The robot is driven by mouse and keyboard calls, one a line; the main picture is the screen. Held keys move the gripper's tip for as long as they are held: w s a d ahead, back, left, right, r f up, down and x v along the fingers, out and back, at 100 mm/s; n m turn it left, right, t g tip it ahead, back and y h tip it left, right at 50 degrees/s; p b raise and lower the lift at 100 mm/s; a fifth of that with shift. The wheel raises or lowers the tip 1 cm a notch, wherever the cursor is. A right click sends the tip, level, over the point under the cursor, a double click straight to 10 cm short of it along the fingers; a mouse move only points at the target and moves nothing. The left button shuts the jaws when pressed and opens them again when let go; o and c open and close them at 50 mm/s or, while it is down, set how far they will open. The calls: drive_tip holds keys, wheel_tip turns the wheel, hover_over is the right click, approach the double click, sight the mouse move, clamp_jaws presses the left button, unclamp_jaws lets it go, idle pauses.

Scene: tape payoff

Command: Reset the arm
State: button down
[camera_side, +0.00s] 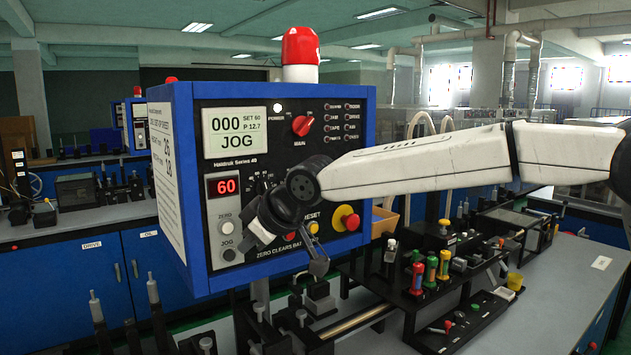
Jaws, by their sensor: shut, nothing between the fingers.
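My white arm reaches in from the right across the front of a blue control box (182,190) with a black face. My gripper (318,266) is shut and empty, low in front of the panel's lower edge. The screen (236,133) reads 000, JOG, SET 60, P 12.7. A red readout (224,186) shows 60. The red MAIN knob (302,125), a white ZERO button (227,226), a dark JOG button (229,255), a yellow button (313,228) by the RESET label and a red-on-yellow mushroom button (346,218) show. My wrist hides the panel's lower middle.
A red beacon (300,47) tops the box. Below stand a metal shaft (355,320) and black fixtures. The grey bench (560,290) is bare at front right.

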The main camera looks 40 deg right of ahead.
drive_tip(key=s+d+f+m+g+h, duration=0.3)
drive_tip(key=s+d+f+m+g, duration=0.3)
drive_tip(key=s+d+f, duration=1.6)
drive_tip(key=s+f+m, duration=0.1)
drive_tip(key=s+f, duration=0.1)
drive_tip(key=s, duration=0.2)
drive_tip(key=shift+s+d, duration=0.15)
drive_tip(key=shift+s, duration=0.05)
